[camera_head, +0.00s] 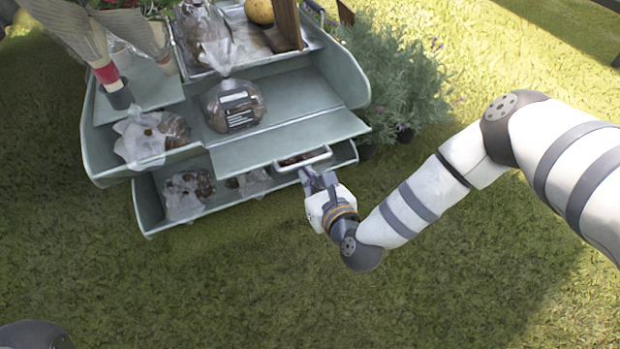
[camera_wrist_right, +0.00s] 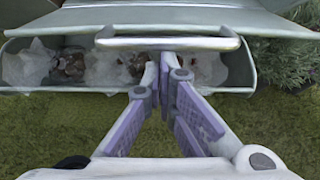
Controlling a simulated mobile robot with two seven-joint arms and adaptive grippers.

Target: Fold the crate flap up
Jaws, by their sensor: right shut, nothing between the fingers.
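The crate flap (camera_head: 275,145) is a flat grey-green panel hanging out over the lower tier, with a pale bar handle (camera_head: 318,157) along its front edge. In the wrist view the flap (camera_wrist_right: 215,19) lies across the top, and its handle (camera_wrist_right: 125,43) crosses in front of the fingers. My right gripper (camera_head: 307,174) is shut and empty, its tips (camera_wrist_right: 167,60) just below the handle's middle in the wrist view. I cannot tell whether they touch it. My left gripper is not in view.
The tiered stand's lower tray (camera_head: 160,222) holds several clear bags. A bagged item (camera_head: 233,106) sits on the tier above, and another bag (camera_head: 150,138) lies to its left. A leafy plant (camera_head: 400,75) stands close on the right. Grass in front is open.

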